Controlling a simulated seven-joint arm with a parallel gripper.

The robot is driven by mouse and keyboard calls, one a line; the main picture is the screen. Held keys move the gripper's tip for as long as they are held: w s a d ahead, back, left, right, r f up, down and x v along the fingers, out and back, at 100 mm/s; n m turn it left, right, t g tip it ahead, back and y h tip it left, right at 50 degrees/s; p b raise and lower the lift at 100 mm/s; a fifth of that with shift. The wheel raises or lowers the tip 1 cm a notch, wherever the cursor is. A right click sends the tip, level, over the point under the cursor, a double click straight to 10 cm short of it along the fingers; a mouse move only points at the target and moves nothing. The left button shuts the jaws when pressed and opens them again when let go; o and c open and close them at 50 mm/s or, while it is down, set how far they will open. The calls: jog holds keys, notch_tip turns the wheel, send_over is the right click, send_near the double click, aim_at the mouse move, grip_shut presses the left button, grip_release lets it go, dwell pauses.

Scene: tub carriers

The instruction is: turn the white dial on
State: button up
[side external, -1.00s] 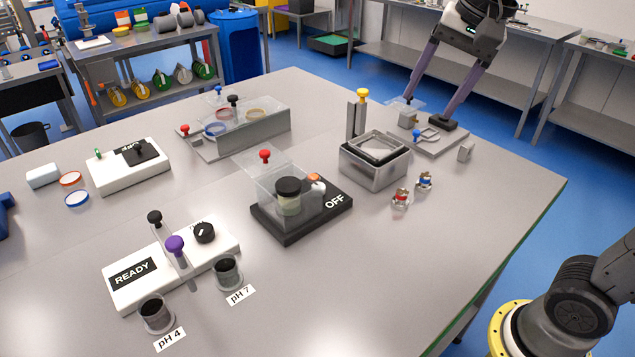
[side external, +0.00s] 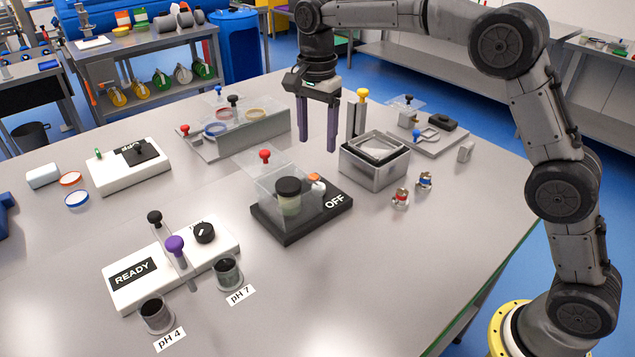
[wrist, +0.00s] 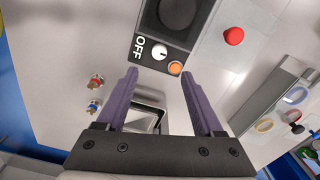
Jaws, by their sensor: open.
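The white dial (side external: 318,187) sits on the top of a black box (side external: 281,234), beside an orange round part (side external: 314,177) and the word OFF. In the wrist view the white dial (wrist: 159,52) shows near the top centre, with the orange part (wrist: 175,68) beside it. A clear panel with a red knob (side external: 265,154) and a dark-lidded jar (side external: 289,196) are on the same box. My gripper (side external: 317,146) is open and empty, fingers pointing down, above the table behind the box. In the wrist view its fingers (wrist: 160,74) are spread apart, short of the dial.
A metal tub (side external: 373,172) and a yellow-knobbed post (side external: 362,94) stand right of my gripper. Small red and blue fittings (side external: 401,198) lie in front of the tub. A carrier with rings (side external: 250,136) is behind left. A white READY unit (side external: 203,260) stands front left.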

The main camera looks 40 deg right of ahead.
notch_tip(320, 180, down, 12)
jog(key=shift+f, duration=0.15)
dwell(0.3)
grip_shut()
